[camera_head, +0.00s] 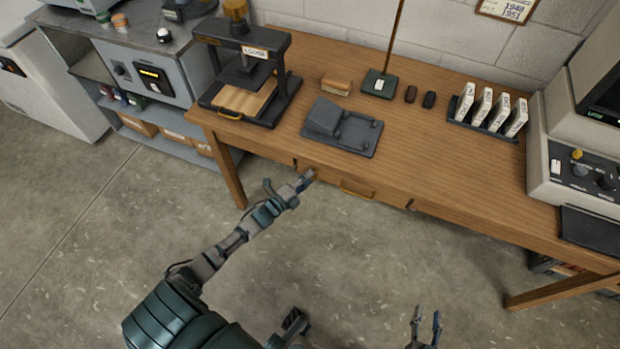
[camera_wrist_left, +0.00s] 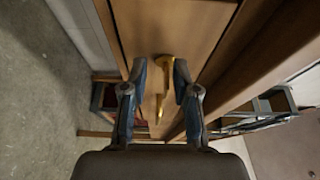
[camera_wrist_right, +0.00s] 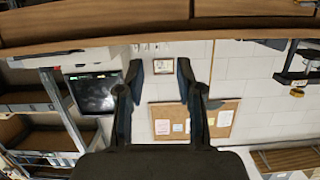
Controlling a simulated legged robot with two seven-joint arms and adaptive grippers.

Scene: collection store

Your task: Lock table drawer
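The wooden table (camera_head: 440,130) has a drawer in its front edge with a brass handle (camera_head: 358,190). My left gripper (camera_head: 310,176) is at the table's front edge, left of that handle. In the left wrist view, its two fingers (camera_wrist_left: 161,75) are apart, with a brass piece (camera_wrist_left: 165,66) showing between the tips. I cannot tell whether this piece is the handle or a lock part, or whether the fingers touch it. No key can be made out clearly. My right gripper (camera_head: 426,325) is open and empty, low in front of the table, and its fingers also show apart in the right wrist view (camera_wrist_right: 158,75).
On the table are a black press (camera_head: 245,80), a grey cradle (camera_head: 342,128), a wooden-handled brush (camera_head: 337,85), a rack of white boxes (camera_head: 488,110) and a beige machine (camera_head: 580,150). Shelving (camera_head: 150,100) stands at left. The floor (camera_head: 370,260) in front is clear.

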